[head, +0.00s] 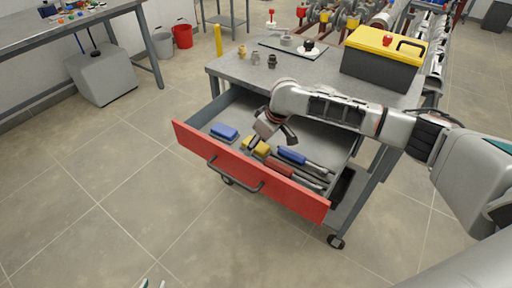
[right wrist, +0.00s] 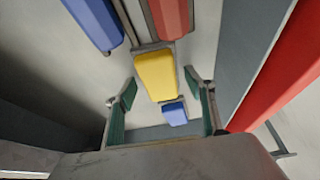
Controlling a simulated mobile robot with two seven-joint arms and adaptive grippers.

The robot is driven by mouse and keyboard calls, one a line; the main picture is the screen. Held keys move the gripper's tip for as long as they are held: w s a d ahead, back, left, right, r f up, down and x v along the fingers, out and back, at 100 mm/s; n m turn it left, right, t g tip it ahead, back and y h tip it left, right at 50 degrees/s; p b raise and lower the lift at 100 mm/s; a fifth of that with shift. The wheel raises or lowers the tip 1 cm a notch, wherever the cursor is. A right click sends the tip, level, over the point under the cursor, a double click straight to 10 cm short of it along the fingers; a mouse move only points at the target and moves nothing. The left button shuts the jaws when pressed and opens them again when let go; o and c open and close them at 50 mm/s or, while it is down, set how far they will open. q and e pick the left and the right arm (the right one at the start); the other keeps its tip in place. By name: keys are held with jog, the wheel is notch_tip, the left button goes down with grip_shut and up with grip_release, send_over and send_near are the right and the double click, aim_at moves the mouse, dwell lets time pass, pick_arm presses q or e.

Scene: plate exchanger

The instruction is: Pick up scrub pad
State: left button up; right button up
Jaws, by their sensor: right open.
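Two pads lie in the open drawer (head: 197,145). One is a yellow pad (head: 261,148) with a grey layer, and it also shows in the right wrist view (right wrist: 155,72). The other is a blue pad (head: 224,131), seen beyond the yellow one in the right wrist view (right wrist: 174,113). My right gripper (head: 270,140) is open and empty above the yellow pad, with its fingers (right wrist: 160,87) spread to either side of it in the wrist view. Only the fingertips of my left gripper (head: 153,284) show at the bottom edge, apart and empty.
Blue-handled (head: 292,156) and red-handled (head: 280,167) tools lie beside the yellow pad. The red drawer front (head: 245,170) and drawer walls surround them. The cart top (head: 230,66) above holds small fittings and a yellow-lidded toolbox (head: 380,68).

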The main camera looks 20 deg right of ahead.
jog(key=shift+c, duration=1.2)
jog(key=c, duration=0.7)
jog(key=shift+r+p, duration=2.1)
jog(key=shift+r, duration=8.2)
